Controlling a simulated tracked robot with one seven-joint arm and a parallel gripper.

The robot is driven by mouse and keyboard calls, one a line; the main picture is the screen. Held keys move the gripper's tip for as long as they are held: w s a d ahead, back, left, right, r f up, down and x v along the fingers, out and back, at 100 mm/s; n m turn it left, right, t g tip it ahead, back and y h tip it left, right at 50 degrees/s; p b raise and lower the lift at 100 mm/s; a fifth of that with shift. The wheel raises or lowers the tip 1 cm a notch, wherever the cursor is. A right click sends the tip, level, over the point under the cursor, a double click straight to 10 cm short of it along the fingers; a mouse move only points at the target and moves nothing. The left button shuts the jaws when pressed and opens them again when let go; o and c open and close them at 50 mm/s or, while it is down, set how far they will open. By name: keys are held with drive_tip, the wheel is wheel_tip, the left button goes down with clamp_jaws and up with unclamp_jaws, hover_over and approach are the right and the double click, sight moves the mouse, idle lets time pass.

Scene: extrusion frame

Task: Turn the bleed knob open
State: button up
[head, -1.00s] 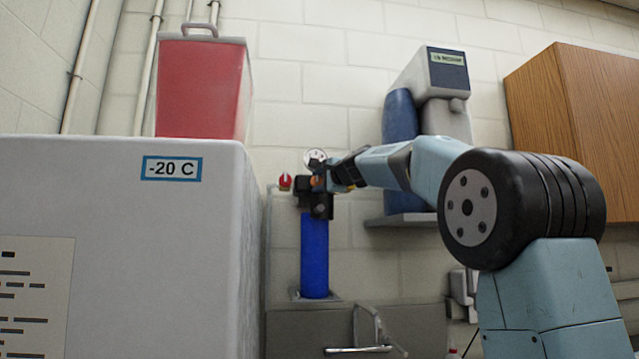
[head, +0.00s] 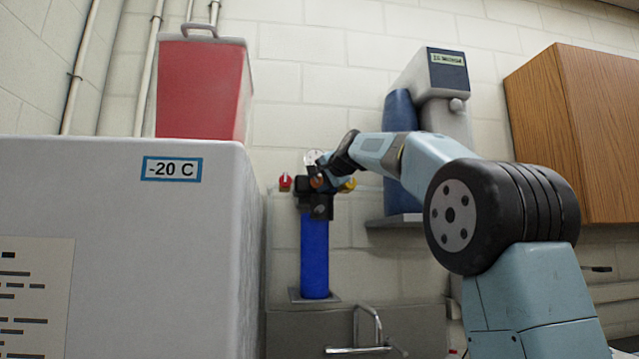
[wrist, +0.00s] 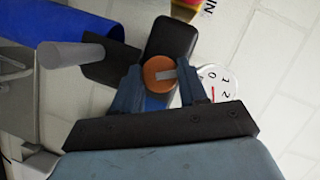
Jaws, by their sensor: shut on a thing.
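The orange bleed knob (wrist: 160,72), with a grey pointer bar, sits on a black valve block (wrist: 173,36). My gripper (wrist: 158,82) has one finger on each side of it and is shut on it. In the head view the orange knob (head: 317,182) shows at the top of an upright blue cylinder (head: 315,255), with my gripper (head: 328,176) at it, partly hidden. The grey bar lies slightly tilted in the wrist view. A white gauge (wrist: 213,87) with a red needle is beside the right finger.
A red knob (head: 285,182) is left of the valve and a yellow knob (head: 349,184) right of it. A white -20 C freezer (head: 125,250) stands at the left. A sink tap (head: 370,330) is below. A wooden cabinet (head: 575,130) hangs at the right.

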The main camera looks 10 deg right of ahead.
drive_tip(key=n+h, duration=0.1)
drive_tip(key=n, duration=0.1)
drive_tip(key=n+g+h, duration=0.1)
drive_tip(key=n, duration=0.1)
drive_tip(key=shift+w+a+f+n+h, duration=0.1)
drive_tip(key=shift+a+f+n+h, duration=0.1)
drive_tip(key=shift+n+h, duration=0.2)
drive_tip(key=n+h, duration=0.1)
drive_tip(key=n, duration=0.1)
drive_tip(key=n+h, duration=0.1)
drive_tip(key=shift+a+r+n+h, duration=0.1)
drive_tip(key=shift+r+n+h, duration=0.1)
drive_tip(key=shift+n+h, duration=0.15)
drive_tip(key=shift+r, duration=0.1)
idle(0.4)
drive_tip(key=o, duration=1)
drive_tip(key=shift+o, duration=0.2)
drive_tip(key=v, duration=1.3)
drive_tip(key=shift+s+r, duration=0.2)
drive_tip(key=shift+s, duration=0.15)
